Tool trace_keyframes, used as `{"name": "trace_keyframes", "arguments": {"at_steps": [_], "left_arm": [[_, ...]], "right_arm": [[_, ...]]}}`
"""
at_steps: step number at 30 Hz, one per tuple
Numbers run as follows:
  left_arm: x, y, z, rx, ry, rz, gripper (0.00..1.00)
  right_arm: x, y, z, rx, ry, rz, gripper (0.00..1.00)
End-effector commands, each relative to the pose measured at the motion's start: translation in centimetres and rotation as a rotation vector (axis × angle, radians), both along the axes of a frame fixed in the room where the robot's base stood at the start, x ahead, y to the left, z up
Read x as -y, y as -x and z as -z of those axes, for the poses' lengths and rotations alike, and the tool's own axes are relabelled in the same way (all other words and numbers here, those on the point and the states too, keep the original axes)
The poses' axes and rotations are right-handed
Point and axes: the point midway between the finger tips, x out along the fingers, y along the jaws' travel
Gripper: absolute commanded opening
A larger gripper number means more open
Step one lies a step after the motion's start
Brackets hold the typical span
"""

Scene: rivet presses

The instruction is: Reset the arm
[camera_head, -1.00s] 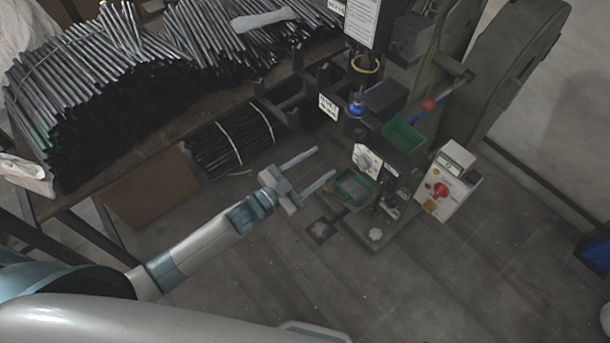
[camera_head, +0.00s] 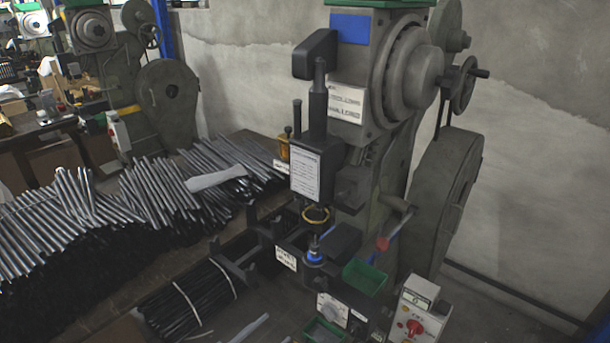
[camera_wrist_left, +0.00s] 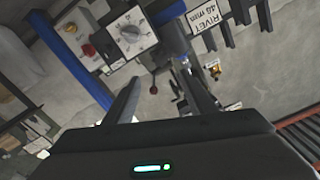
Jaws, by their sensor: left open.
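My left gripper (camera_wrist_left: 158,92) shows in the left wrist view with its two fingers apart and nothing between them. In the head view only the light fingertips of my left gripper (camera_head: 268,331) show at the bottom edge, and the rest of the arm is out of frame. They are in front of the rivet press (camera_head: 330,160), left of its dial box (camera_head: 333,309). The dial box also shows in the left wrist view (camera_wrist_left: 132,33). My right gripper is not in view.
A control box (camera_head: 412,318) with a red knob stands at the lower right. A green bin (camera_head: 364,277) sits on the press. Many metal rods (camera_head: 75,225) are piled at the left, with a tied black bundle (camera_head: 190,300) below. Another press (camera_head: 125,90) stands farther back.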

Motion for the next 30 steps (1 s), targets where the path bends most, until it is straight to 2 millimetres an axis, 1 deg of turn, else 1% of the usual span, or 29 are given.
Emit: {"name": "trace_keyframes", "arguments": {"at_steps": [2, 5, 8, 11, 12, 13, 14, 15, 17, 18, 20, 21, 23, 24, 26, 27, 29, 30], "left_arm": [[-0.2, -0.1, 0.6, -0.011, -0.003, -0.008, 0.5], [-0.8, -0.2, 2.4, -0.04, -0.013, -0.031, 0.5], [-2.0, -0.3, 5.6, -0.097, -0.031, -0.071, 0.5], [-3.6, 0.0, 10.1, -0.177, -0.055, -0.127, 0.5], [-4.4, 0.3, 12.2, -0.217, -0.066, -0.153, 0.5], [-5.0, 0.6, 13.9, -0.247, -0.075, -0.172, 0.5], [-5.6, 1.0, 15.6, -0.279, -0.083, -0.192, 0.5], [-6.5, 1.7, 17.9, -0.324, -0.096, -0.219, 0.5], [-7.7, 2.9, 21.3, -0.391, -0.115, -0.258, 0.5], [-8.5, 3.8, 23.6, -0.436, -0.127, -0.283, 0.5], [-9.5, 5.5, 26.8, -0.504, -0.144, -0.319, 0.5], [-10.2, 6.8, 29.0, -0.551, -0.154, -0.342, 0.5], [-11.2, 8.8, 32.0, -0.619, -0.17, -0.374, 0.5], [-11.7, 10.4, 33.9, -0.665, -0.181, -0.395, 0.5], [-12.5, 12.9, 36.8, -0.734, -0.198, -0.424, 0.5], [-12.9, 14.7, 38.5, -0.78, -0.209, -0.442, 0.5], [-13.5, 17.5, 41.0, -0.851, -0.223, -0.469, 0.5], [-13.8, 19.4, 42.6, -0.897, -0.232, -0.486, 0.5]], "right_arm": [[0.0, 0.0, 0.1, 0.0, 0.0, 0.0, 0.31], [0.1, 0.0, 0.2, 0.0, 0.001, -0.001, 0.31], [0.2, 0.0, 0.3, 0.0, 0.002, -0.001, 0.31], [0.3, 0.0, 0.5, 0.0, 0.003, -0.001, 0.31], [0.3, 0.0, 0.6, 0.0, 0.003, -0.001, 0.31], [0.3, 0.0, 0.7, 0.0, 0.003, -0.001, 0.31], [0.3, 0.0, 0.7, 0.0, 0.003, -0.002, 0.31], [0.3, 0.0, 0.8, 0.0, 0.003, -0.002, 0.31], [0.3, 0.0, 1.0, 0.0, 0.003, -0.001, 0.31], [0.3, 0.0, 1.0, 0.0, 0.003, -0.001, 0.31], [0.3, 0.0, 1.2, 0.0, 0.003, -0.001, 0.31], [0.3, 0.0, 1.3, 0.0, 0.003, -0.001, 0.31], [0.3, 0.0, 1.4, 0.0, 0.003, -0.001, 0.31], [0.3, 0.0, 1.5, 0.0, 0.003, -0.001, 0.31], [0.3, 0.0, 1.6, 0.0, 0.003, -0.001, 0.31], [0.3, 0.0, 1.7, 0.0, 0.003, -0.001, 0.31], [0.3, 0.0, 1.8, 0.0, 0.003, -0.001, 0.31], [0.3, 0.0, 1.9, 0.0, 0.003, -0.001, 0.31]]}}
